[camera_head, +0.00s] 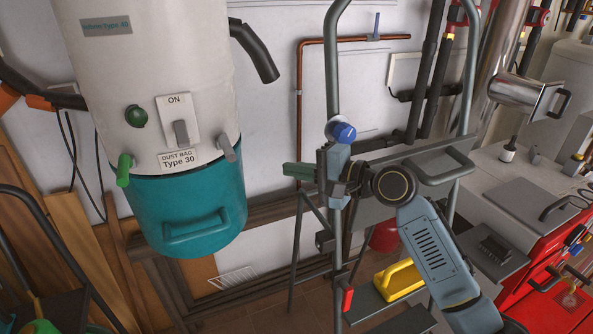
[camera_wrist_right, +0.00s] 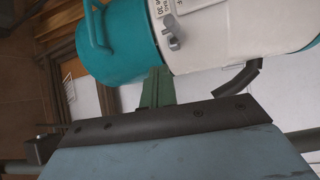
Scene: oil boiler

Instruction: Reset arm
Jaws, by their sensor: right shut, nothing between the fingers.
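My right gripper (camera_head: 300,172) is held in mid-air to the right of a dust collector, with its green fingers pointing left. In the right wrist view the green fingers (camera_wrist_right: 157,88) are together with nothing between them. The dust collector (camera_head: 150,60) has a white drum, a teal dust bag section (camera_head: 190,205) below, and an ON switch plate (camera_head: 178,118). The fingers are apart from it in the head view. My left gripper is not in view.
A grey tubular step ladder (camera_head: 333,60) stands around and behind my right arm. A yellow-handled box (camera_head: 399,279) sits low by it. A red tool cabinet (camera_head: 560,285) is at the right. A copper pipe (camera_head: 300,100) runs on the wall.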

